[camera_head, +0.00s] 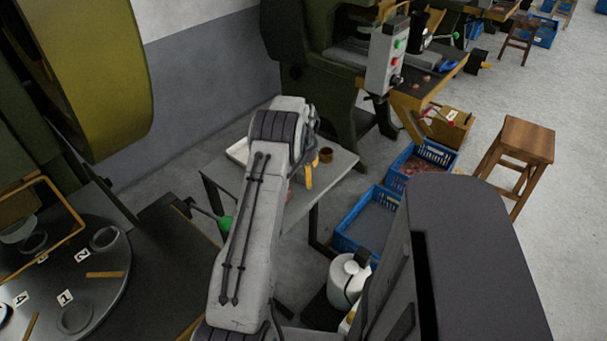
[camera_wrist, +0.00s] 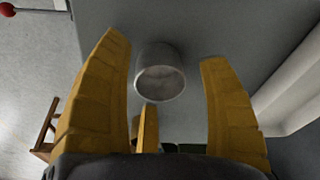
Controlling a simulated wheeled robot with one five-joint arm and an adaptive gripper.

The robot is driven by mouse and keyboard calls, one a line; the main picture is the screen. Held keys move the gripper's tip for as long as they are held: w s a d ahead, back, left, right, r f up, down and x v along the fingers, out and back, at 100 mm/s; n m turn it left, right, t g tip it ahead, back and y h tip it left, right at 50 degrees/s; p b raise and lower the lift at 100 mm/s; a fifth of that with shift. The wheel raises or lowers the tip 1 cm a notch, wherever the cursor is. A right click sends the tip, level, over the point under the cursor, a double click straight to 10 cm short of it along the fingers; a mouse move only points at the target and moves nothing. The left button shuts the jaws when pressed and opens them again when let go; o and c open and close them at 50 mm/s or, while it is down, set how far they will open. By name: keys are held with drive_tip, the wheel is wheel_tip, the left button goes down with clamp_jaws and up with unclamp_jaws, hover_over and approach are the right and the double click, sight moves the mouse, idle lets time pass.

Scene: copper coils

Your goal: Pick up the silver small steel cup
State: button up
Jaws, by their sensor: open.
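The silver small steel cup (camera_wrist: 160,84) stands on the grey table in the wrist view, its round rim facing the camera. My gripper (camera_wrist: 164,50) is open, with one yellow finger left of the cup and one right of it. A gap shows on both sides, and neither finger appears to touch it. A third, shorter yellow finger (camera_wrist: 148,130) shows just below the cup. In the head view my gripper (camera_head: 309,176) is over the small table, mostly behind my arm. I cannot make out the silver cup there.
The grey table (camera_head: 341,168) carries a brown copper-coloured cup (camera_head: 326,155) and a white tray (camera_head: 238,151), whose edge shows at right in the wrist view (camera_wrist: 292,90). Blue crates (camera_head: 370,217), a wooden stool (camera_head: 527,139) and green machines surround the table.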

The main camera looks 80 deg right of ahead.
drive_tip(key=c, duration=1.2)
